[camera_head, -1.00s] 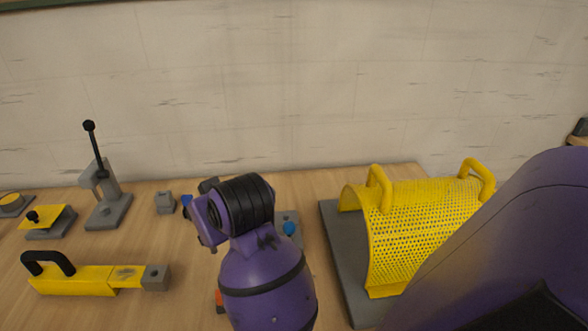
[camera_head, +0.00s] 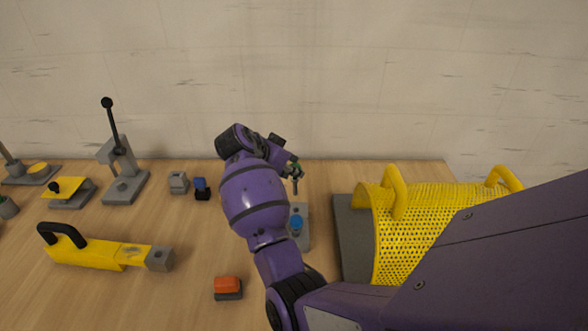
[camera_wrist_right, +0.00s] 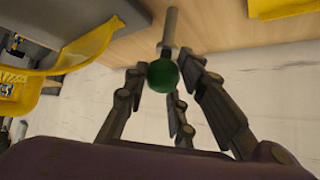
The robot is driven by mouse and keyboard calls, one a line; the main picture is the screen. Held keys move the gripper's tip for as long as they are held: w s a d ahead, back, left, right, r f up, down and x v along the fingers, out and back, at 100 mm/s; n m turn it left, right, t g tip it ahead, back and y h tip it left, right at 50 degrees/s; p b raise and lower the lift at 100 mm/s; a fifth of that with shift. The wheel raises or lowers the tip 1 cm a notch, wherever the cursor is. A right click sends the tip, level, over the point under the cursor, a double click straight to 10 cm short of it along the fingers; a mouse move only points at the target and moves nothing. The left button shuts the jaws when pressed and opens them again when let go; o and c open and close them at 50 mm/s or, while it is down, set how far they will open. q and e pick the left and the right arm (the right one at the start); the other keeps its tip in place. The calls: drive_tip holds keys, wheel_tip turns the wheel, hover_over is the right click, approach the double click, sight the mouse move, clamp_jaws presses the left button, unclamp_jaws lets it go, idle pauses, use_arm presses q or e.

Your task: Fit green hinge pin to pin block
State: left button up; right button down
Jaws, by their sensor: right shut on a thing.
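The green hinge pin has a round green head and a grey shaft. It is held by my right gripper (camera_head: 292,172), whose fingers are closed around the green head. In the right wrist view the green head of the hinge pin (camera_wrist_right: 163,76) sits between the fingers, and the bare shaft points away from them. In the head view the shaft (camera_head: 296,187) hangs down above the far end of a grey block (camera_head: 303,236), apparently the pin block. A blue-headed pin (camera_head: 296,223) stands in that block. My forearm hides part of the block's left side. My left gripper is out of view.
A yellow mesh guard (camera_head: 430,225) on a grey base stands close to the right. An orange block (camera_head: 228,285) lies in front. A yellow tool (camera_head: 95,254), a lever press (camera_head: 122,165) and small grey and blue parts (camera_head: 202,188) are at the left.

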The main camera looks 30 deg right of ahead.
sight(294, 184)
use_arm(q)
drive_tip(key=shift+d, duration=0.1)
use_arm(e)
drive_tip(key=shift+d, duration=0.25)
drive_tip(key=shift+a, duration=0.1)
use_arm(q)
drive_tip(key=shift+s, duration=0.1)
use_arm(e)
drive_tip(key=shift+f, duration=0.1)
drive_tip(key=shift+f, duration=0.6)
wheel_tip(294, 184, down, 3)
drive_tip(key=shift+f+b, duration=0.15)
drive_tip(key=shift+b, duration=0.55)
drive_tip(key=shift+f, duration=0.5)
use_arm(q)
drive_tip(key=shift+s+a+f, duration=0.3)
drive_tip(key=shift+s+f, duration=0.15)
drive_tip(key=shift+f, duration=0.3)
